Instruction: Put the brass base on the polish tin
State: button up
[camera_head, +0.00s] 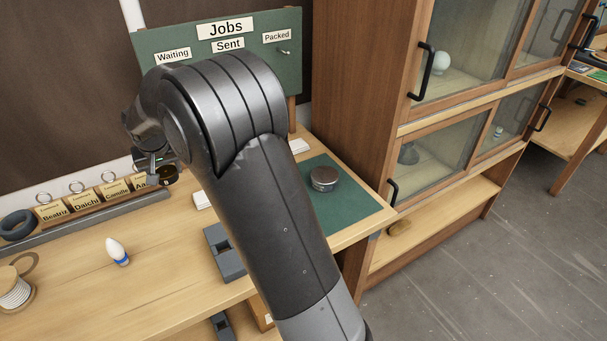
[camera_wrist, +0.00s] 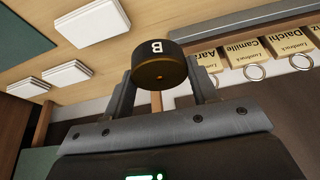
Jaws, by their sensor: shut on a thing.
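In the head view, the base (camera_head: 170,176) shows partly beside my arm, near the right end of the name-tag rack. My arm hides most of the gripper (camera_head: 153,167) there. The polish tin (camera_head: 324,179), a low round tin with a grey lid, sits on the green mat (camera_head: 345,212) to the right of my arm. The base is well apart from the tin. Nothing is seen on the tin's lid.
A rack of name tags (camera_head: 83,205) runs along the back of the bench, below the Jobs board (camera_head: 226,38). White cards (camera_wrist: 92,22) lie on the bench. A wooden glass-door cabinet (camera_head: 365,120) stands right of the mat.

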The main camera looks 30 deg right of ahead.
jog(key=s+d+r+m+h, duration=0.1)
jog(key=s+d+m, duration=0.15)
jog(key=d, duration=1.15)
jog(key=s+d+r+m, duration=0.1)
jog(key=s+d, duration=0.3)
jog(key=d, duration=1)
jog(key=s+d+r+m+h, duration=0.1)
jog(key=s+d, duration=0.7)
jog(key=d, duration=0.2)
jog(key=s+d+m, duration=0.2)
jog(key=s+d, duration=0.6)
jog(key=d, duration=0.2)
send_over(325, 172)
jog(key=s, duration=0.1)
jog(key=shift+g, duration=0.4)
jog(key=f, duration=0.4)
jog(key=a+f, duration=0.1)
jog(key=f, duration=0.1)
jog(key=shift+s+f, duration=0.15)
jog(key=shift+f, duration=0.1)
jog(key=shift+h, duration=0.3)
jog(key=shift+f, duration=2)
jog(key=o, duration=1.2)
jog(key=shift+f, duration=0.15)
